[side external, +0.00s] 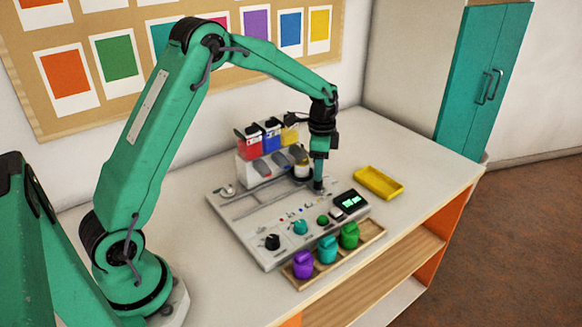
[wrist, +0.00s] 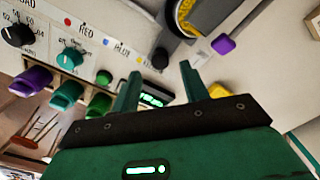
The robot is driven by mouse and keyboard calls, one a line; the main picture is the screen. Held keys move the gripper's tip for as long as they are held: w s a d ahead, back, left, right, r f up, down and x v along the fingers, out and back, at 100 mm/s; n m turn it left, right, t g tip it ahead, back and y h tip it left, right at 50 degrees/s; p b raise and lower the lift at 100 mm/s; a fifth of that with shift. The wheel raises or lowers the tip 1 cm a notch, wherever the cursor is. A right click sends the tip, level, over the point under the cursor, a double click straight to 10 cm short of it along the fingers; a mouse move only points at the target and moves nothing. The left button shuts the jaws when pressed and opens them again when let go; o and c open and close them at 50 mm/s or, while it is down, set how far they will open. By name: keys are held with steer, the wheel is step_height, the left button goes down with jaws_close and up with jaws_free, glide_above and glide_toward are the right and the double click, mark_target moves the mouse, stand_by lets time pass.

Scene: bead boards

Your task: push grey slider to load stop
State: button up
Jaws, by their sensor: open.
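My gripper (side external: 318,187) points down over the right part of the light grey bead board (side external: 262,250). In the wrist view its two fingers (wrist: 160,72) stand apart with nothing held between them. A dark grey piece (wrist: 212,18) beside a round cup of yellow beads (wrist: 185,14) shows at the top of the wrist view, beyond the fingertips; it looks like the grey slider, but I cannot be sure. In the side view the cup (side external: 302,167) sits at the back of the board, behind my gripper. The load stop cannot be made out clearly.
Red, blue and yellow bead bins (side external: 268,137) stand behind the board. Knobs and a lit display (side external: 351,201) are at its front. Purple, teal and green pieces (side external: 327,249) sit in a wooden tray. A yellow tray (side external: 379,182) lies right, with bare table around it.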

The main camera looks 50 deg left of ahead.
mark_target(308, 177)
steer(key=shift+f, duration=2)
jaws_close()
